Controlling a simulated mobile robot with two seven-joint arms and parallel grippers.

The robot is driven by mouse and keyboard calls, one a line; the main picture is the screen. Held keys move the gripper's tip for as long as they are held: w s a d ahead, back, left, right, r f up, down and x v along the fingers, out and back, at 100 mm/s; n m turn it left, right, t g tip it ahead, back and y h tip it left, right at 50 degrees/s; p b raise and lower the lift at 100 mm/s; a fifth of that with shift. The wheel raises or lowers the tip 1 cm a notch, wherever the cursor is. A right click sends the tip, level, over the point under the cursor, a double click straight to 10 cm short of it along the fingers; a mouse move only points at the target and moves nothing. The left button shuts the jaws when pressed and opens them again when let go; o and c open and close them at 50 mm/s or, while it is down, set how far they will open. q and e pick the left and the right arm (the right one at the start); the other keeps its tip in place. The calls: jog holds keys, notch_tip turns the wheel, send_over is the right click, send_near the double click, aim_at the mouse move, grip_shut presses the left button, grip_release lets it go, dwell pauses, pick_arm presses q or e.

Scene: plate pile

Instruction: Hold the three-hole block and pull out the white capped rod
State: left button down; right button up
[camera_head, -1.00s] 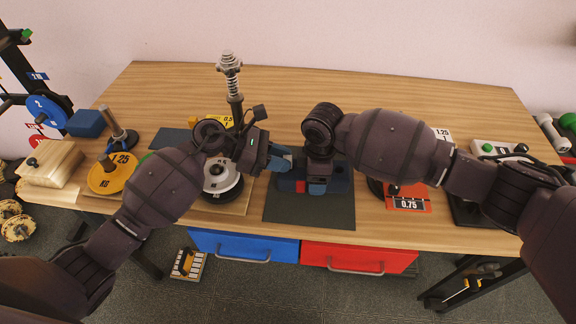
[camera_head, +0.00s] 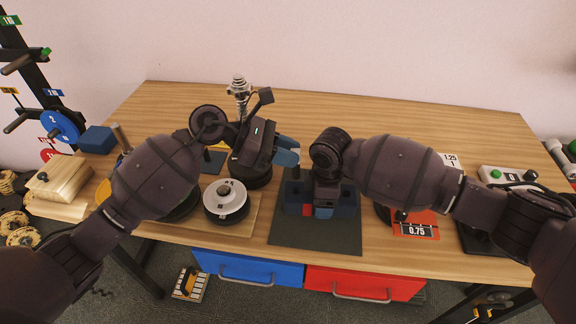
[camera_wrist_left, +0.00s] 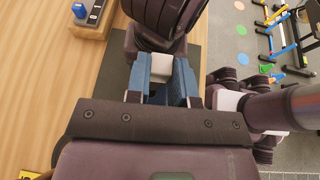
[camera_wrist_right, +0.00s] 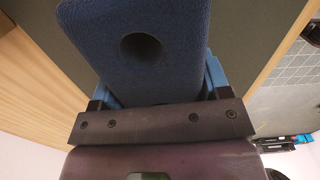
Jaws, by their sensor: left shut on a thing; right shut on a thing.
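The dark blue block (camera_head: 347,203) sits on the dark mat at the front middle of the table. My right gripper (camera_head: 323,208) is shut on it from above. In the right wrist view the block (camera_wrist_right: 185,55) fills the space between the blue fingers and shows one round, open hole; its other holes are hidden. My left gripper (camera_head: 288,151) is shut above and left of the block. In the left wrist view a white cap (camera_wrist_left: 160,68) sits between its blue fingers.
A white disc (camera_head: 226,198) on a wooden board stands left of the mat (camera_head: 320,238). A spring-topped post (camera_head: 240,88) rises behind my left gripper. An orange 0.75 plate (camera_head: 416,226) lies right of the mat. The table's back middle is clear.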

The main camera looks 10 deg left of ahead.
pick_arm(q)
jog(key=shift+r, duration=0.55)
pick_arm(e)
jog(key=o, duration=1.1)
notch_tip(320, 180, up, 12)
